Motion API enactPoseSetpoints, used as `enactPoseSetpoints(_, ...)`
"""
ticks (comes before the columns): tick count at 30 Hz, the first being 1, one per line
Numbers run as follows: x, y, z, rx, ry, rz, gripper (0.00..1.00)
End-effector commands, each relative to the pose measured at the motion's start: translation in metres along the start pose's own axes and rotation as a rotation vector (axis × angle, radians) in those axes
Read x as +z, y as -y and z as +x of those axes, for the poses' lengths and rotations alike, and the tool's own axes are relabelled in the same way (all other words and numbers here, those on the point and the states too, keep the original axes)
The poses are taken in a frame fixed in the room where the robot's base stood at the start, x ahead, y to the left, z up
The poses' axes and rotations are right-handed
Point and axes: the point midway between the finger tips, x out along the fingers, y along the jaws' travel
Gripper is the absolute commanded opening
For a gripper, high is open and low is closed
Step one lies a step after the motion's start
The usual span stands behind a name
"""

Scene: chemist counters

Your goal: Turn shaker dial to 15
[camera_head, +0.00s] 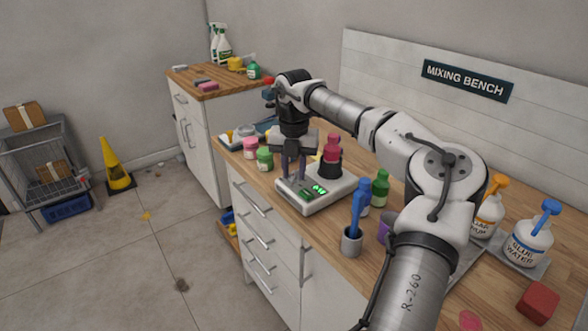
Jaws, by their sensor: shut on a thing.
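The shaker (316,203) is a low white box on the wooden counter, with a dark panel and a lit green display (320,189) on its front. A red-pink bottle (332,150) stands in a black holder on top of it. My gripper (294,180) points down at the left part of the shaker's front panel, with its fingers close together. It is shut on the dial, which the fingers mostly hide. The digits on the display are too small to read surely.
Pink (250,147) and green (265,158) jars stand left of the shaker. A second counter (205,83) stands behind.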

Motion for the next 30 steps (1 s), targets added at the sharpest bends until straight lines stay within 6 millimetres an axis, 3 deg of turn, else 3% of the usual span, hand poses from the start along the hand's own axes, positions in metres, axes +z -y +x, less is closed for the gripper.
enactPoseSetpoints(10,0.0,0.0,0.0,0.0,-0.001,0.002,0.03)
enactPoseSetpoints(11,0.0,0.0,0.0,0.0,-0.001,0.002,0.3)
enactPoseSetpoints(15,0.0,0.0,0.0,0.0,-0.001,0.001,0.47)
enactPoseSetpoints(25,0.0,0.0,-0.002,0.0,0.001,0.001,0.47)
enactPoseSetpoints(30,0.001,0.0,-0.023,-0.001,0.004,0.001,0.47)
